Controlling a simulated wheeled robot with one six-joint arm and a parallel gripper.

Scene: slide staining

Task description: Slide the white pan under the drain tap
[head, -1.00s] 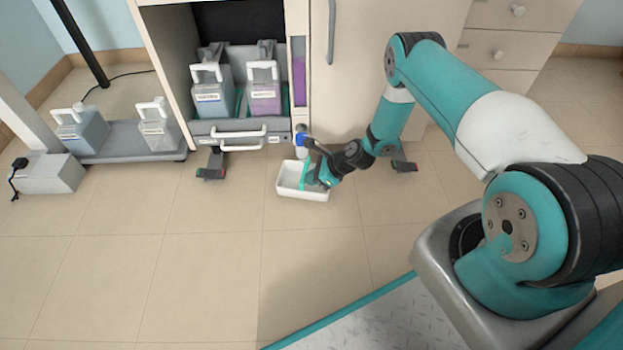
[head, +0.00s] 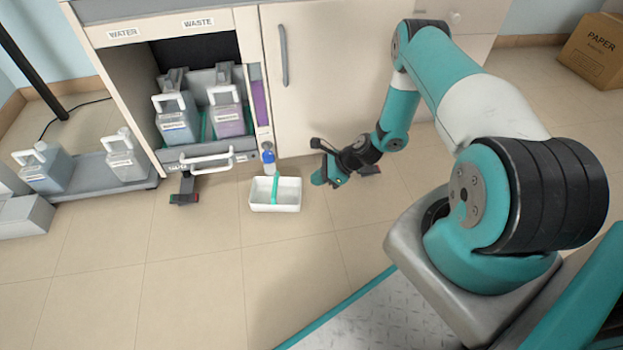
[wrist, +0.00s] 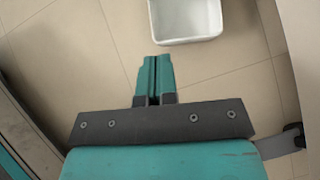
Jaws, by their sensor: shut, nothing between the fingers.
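The white pan (head: 288,206) is a shallow rectangular tray with a teal bar across its middle. It sits flat on the floor in front of the cabinet. The drain tap (head: 268,157), blue and white, is at the foot of the purple sight tube. The pan's back edge shows just below the tap; I cannot tell how far it reaches beneath it. My gripper (head: 320,180) is low, to the right of the pan and apart from it. In the wrist view the fingers (wrist: 155,68) are shut and empty, with part of the pan (wrist: 185,25) beyond their tips.
The open cabinet bay holds two jugs (head: 175,120) on a pull-out tray with a white handle (head: 208,158). A dark foot (head: 185,188) stands left of the pan. More jugs sit on a low platform (head: 95,170) at left. The floor in front is clear.

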